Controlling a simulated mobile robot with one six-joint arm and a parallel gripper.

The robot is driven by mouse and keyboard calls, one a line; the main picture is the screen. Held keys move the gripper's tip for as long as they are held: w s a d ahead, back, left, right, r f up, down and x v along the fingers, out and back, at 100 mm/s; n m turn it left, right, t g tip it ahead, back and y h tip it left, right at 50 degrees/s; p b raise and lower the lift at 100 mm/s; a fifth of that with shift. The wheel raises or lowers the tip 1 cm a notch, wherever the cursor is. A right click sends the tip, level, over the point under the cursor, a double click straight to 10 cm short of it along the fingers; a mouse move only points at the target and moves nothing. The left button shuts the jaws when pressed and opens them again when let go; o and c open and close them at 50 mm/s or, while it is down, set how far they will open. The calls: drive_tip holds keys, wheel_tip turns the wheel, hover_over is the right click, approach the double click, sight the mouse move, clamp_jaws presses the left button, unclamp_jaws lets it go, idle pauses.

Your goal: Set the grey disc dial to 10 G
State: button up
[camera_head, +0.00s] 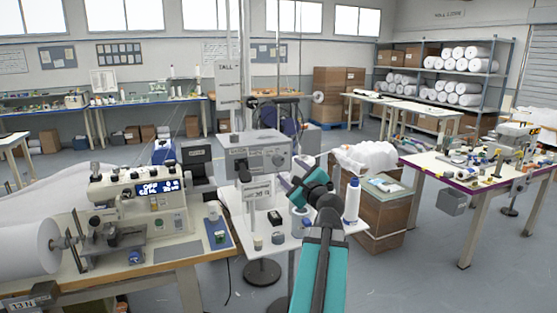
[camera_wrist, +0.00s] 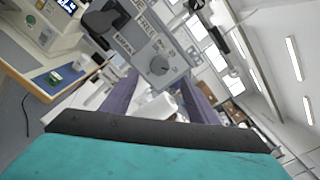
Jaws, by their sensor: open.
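A grey metal box (camera_head: 255,155) stands on the small white table in the middle. A round grey dial (camera_head: 277,160) is on its front face. In the wrist view the box face (camera_wrist: 138,42) appears tilted, with the dial (camera_wrist: 158,66) ahead of my gripper and label plates around it. The setting of the dial is too small to read. My gripper (camera_wrist: 160,98) is open, with its two fingers apart and nothing held between them. The dial lies beyond the fingertips, apart from them. In the head view my teal arm reaches up in front of the white table.
A sewing machine (camera_head: 140,200) with a lit display stands at left. A cardboard box (camera_head: 372,215) is at right. Open floor lies beyond it.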

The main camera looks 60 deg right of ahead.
sight(279, 161)
drive_tip(key=shift+w+d+r+p, duration=0.1)
drive_tip(key=shift+w+d+p, duration=0.4)
drive_tip(key=shift+p, duration=1.2)
drive_tip(key=shift+f+p+x, duration=0.2)
drive_tip(key=shift+p+x, duration=1)
drive_tip(key=shift+x, duration=3)
